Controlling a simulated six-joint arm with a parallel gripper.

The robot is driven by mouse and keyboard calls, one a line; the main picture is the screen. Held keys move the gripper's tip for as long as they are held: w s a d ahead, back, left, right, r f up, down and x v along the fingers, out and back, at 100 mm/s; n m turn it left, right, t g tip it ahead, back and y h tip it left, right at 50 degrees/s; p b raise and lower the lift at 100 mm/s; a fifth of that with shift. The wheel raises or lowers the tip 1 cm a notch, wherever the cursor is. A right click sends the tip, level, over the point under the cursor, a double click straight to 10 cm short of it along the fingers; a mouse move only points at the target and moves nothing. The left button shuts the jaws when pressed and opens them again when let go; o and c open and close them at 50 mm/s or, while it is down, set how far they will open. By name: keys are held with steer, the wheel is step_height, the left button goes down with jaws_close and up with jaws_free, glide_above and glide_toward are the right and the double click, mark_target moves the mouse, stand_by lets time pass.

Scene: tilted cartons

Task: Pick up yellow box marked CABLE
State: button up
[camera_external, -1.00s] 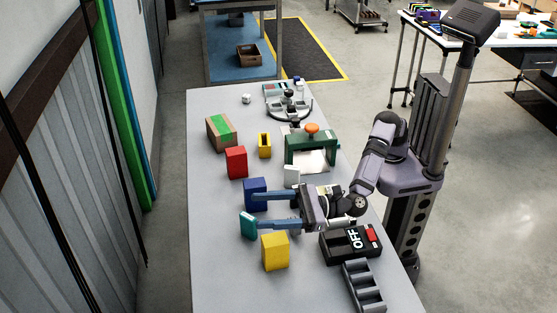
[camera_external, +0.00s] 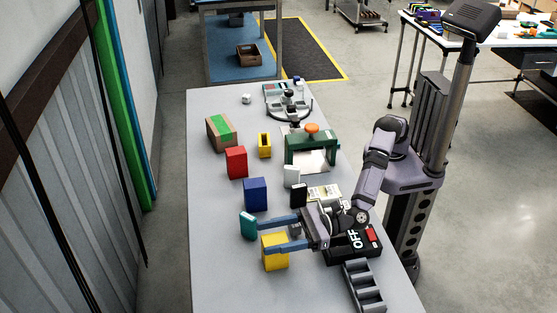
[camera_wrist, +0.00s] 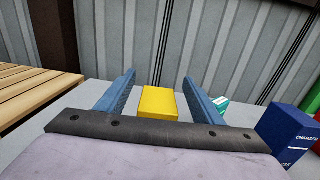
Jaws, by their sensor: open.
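The yellow box (camera_external: 274,255) stands on the table near its front end; my gripper's lower finger passes in front of it in the external view. In the wrist view the yellow box (camera_wrist: 158,102) lies ahead, between the two blue fingers and a little beyond the palm. No marking on it is readable. My gripper (camera_external: 270,233) is open and holds nothing; its fingers (camera_wrist: 157,82) are spread wide on both sides of the box in the wrist view. Whether they touch it cannot be told.
A blue box (camera_external: 255,194) and a red box (camera_external: 236,162) stand farther back. A black OFF switch box (camera_external: 350,244) and a grey roller rack (camera_external: 364,287) lie to the right. The front left tabletop is clear.

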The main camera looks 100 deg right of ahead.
mark_target(263, 246)
step_height(263, 246, down, 3)
steer(key=shift+w+f, duration=0.25)
steer(key=shift+w, duration=0.1)
steer(key=shift+w+a, duration=0.1)
steer(key=shift+w, duration=1.1)
steer(key=c, duration=1.2)
